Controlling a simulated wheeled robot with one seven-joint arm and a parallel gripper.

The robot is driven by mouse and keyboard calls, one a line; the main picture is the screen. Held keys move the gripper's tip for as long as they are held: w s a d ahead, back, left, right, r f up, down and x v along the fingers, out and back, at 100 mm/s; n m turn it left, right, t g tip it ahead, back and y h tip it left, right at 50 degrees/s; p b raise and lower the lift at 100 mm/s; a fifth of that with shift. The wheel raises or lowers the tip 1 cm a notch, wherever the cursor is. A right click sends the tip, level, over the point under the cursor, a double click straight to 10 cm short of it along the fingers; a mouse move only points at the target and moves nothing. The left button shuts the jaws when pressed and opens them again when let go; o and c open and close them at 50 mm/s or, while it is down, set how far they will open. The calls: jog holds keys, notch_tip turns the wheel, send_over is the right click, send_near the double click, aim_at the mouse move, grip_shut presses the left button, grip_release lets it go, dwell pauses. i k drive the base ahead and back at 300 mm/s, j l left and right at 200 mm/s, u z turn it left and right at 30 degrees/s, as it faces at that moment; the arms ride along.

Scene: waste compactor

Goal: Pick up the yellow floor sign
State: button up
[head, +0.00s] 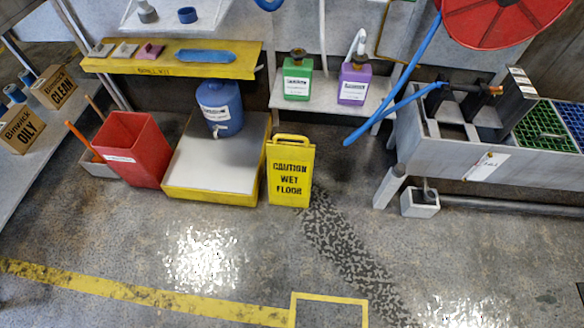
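The yellow floor sign (291,172) stands upright on the grey floor near the middle of the head view. It reads "CAUTION WET FLOOR" in black and has a handle loop at its top. It stands just right of a low yellow-edged platform. Nothing covers its front face. My gripper does not show in this view.
The low platform (208,171) holds a blue container (219,106). A red bin (131,148) stands left of it. A shelf (335,104) with green and purple jugs is behind the sign. A metal sink unit (470,140) stands right. The floor in front is clear.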

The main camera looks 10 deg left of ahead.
aim_at(290, 165)
jog(key=i+j, duration=0.25)
jog(key=j, duration=0.25)
jog(key=i+j, duration=0.2)
jog(key=j, duration=0.25)
jog(key=i+j, duration=0.25)
jog(key=j, duration=0.25)
jog(key=i+j, duration=0.25)
jog(key=j, duration=0.25)
jog(key=i+j+z, duration=0.1)
jog(key=j, duration=0.4)
jog(key=i+j, duration=0.3)
jog(key=j, duration=0.2)
jog(key=i+j, duration=0.25)
jog(key=j, duration=0.25)
jog(key=i+j, duration=0.2)
jog(key=j, duration=0.3)
